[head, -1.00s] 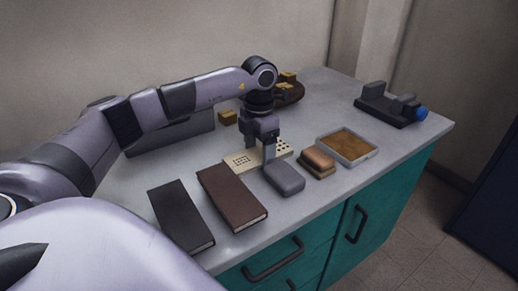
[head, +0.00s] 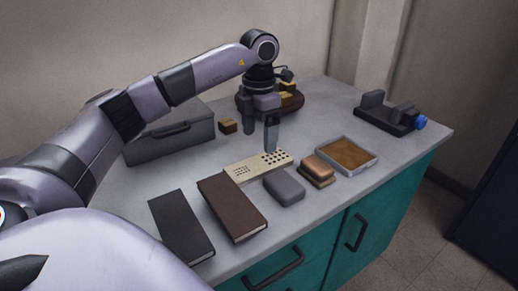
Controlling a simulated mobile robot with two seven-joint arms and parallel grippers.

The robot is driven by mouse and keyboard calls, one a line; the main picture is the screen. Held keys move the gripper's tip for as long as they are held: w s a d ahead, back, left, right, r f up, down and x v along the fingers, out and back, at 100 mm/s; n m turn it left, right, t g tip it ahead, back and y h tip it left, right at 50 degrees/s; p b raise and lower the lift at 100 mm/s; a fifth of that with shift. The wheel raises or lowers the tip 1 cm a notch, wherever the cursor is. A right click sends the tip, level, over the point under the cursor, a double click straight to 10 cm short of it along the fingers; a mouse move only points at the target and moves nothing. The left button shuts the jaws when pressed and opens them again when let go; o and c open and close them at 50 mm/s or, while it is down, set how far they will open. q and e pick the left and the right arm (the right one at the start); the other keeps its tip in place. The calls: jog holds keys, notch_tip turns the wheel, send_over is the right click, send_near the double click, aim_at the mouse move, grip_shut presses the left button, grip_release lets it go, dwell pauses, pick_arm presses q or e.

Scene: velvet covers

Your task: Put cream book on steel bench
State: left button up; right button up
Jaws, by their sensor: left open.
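A grey bench top (head: 308,206), which may be the steel bench, sits on a teal cabinet. No cream book can be made out. The only cream thing is a flat board with rows of dark holes (head: 243,173), lying mid-bench. A dark brown book (head: 232,208) and a black book (head: 181,226) lie flat in front of it, to the left. My left gripper (head: 260,139) is open and empty, fingers pointing down, just above and behind the board. My right gripper is out of view.
A grey block (head: 284,187), a brown-topped brush or block (head: 318,169) and a tray with a brown inside (head: 347,153) stand to the right. A grey metal box (head: 170,137), a small wooden block (head: 228,126) and a round brown dish (head: 292,102) are behind. A dark vise-like tool (head: 388,113) is at far right.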

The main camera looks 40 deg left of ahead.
pick_arm(q)
jog(key=shift+r, duration=2.3)
